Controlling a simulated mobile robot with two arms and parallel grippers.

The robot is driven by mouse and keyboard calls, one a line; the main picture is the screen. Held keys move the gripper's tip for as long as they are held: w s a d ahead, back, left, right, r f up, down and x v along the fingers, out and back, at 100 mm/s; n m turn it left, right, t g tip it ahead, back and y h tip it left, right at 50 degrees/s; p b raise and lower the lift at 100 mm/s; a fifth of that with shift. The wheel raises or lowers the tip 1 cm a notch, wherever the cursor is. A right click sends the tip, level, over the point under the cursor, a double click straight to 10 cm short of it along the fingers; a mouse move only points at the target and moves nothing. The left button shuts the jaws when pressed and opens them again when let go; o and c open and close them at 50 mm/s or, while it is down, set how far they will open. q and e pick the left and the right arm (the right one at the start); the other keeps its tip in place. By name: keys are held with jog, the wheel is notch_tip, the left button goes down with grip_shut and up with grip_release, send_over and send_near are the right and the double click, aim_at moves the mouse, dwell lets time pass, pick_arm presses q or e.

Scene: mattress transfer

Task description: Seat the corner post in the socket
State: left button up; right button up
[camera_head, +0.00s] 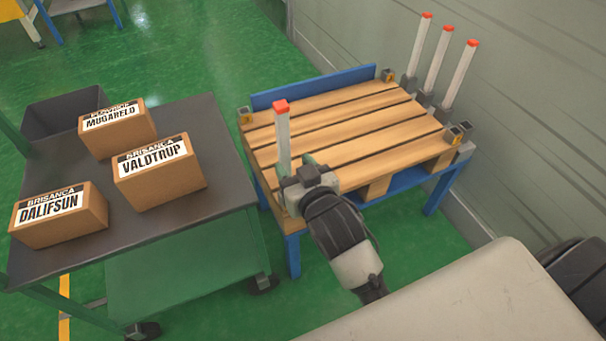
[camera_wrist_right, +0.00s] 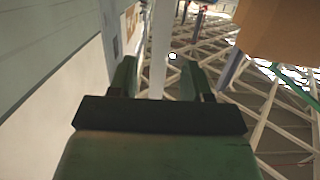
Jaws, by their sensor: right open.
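A white corner post (camera_head: 283,138) with a red cap stands about upright at the near left corner of the wooden pallet (camera_head: 345,125). Its lower end and the socket under it are hidden by my right gripper, so I cannot tell how it sits. My right gripper (camera_head: 290,172) is open at the post's lower part. In the right wrist view the post (camera_wrist_right: 160,50) shows between the two spread fingers (camera_wrist_right: 160,78). Small corner sockets show at the pallet's left (camera_head: 246,115), far (camera_head: 388,75) and right (camera_head: 456,133) corners. My left gripper is not in view.
Three more red-capped posts (camera_head: 437,60) stand in holders beside the pallet along the wall. A dark cart (camera_head: 120,225) with three cardboard boxes (camera_head: 160,170) and a dark bin (camera_head: 60,110) stands close on the left.

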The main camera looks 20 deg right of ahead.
jog(key=s+d+f+g, duration=0.1)
jog(key=s+f+g, duration=0.3)
jog(key=s, duration=0.3)
jog(key=s+d+f+n+g, duration=0.1)
jog(key=s+d+f+g, duration=0.1)
jog(key=s+f+g, duration=0.2)
jog(key=s+d+f+g, duration=0.2)
jog(key=s+f+g, duration=0.2)
jog(key=s, duration=0.6)
jog(key=shift+n+g, duration=0.3)
